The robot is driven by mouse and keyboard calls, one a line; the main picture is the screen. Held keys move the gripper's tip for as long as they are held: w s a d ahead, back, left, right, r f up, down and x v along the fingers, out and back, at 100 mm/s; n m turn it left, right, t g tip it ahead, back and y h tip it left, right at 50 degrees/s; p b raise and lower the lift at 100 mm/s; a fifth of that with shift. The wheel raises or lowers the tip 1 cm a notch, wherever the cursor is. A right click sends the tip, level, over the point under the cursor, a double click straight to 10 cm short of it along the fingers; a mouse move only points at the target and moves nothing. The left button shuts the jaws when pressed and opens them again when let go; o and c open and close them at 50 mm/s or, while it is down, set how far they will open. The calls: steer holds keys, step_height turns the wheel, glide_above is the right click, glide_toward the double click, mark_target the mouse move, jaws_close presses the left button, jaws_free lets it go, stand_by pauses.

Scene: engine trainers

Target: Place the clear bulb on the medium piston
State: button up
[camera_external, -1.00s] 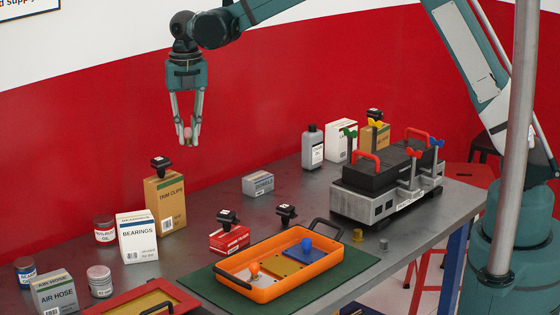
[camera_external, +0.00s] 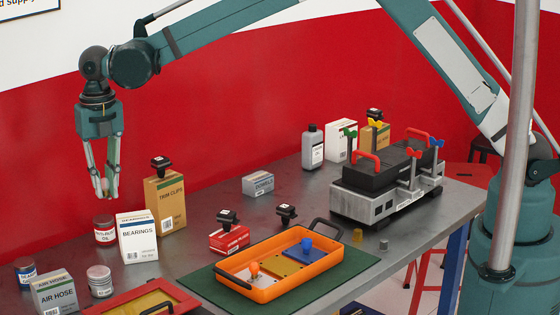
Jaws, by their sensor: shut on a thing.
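My gripper (camera_external: 107,196) hangs at the left, pointing down, above the red-labelled can and near the BEARINGS box. It is shut on a small pale rounded thing (camera_external: 107,186), apparently the clear bulb, mostly hidden between the fingers. It is held clear of the table. I cannot tell for certain which thing is the medium piston. Black fittings stand on the TRIM CLIPS box (camera_external: 160,163), on the red box (camera_external: 228,216) and behind the orange tray (camera_external: 286,211). Another black fitting (camera_external: 375,114) sits at the back right.
The BEARINGS box (camera_external: 138,240), red-labelled can (camera_external: 104,230) and TRIM CLIPS box (camera_external: 166,202) crowd the left. An orange tray (camera_external: 262,292) lies on a green mat (camera_external: 353,267). A grey-black engine model (camera_external: 388,190) stands at right. The table's middle is fairly clear.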

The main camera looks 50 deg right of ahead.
steer(key=s+a, duration=0.4)
steer(key=a, duration=0.4)
steer(key=shift+n, duration=0.4)
steer(key=f, duration=0.5)
steer(key=shift+s+f, duration=0.2)
steer(key=shift+f, duration=0.15)
steer(key=shift+f, duration=0.1)
glide_above(98, 271)
steer(key=shift+f, duration=3.05)
steer(key=shift+f, duration=0.1)
steer(key=shift+f, duration=1.75)
steer(key=shift+f, duration=0.2)
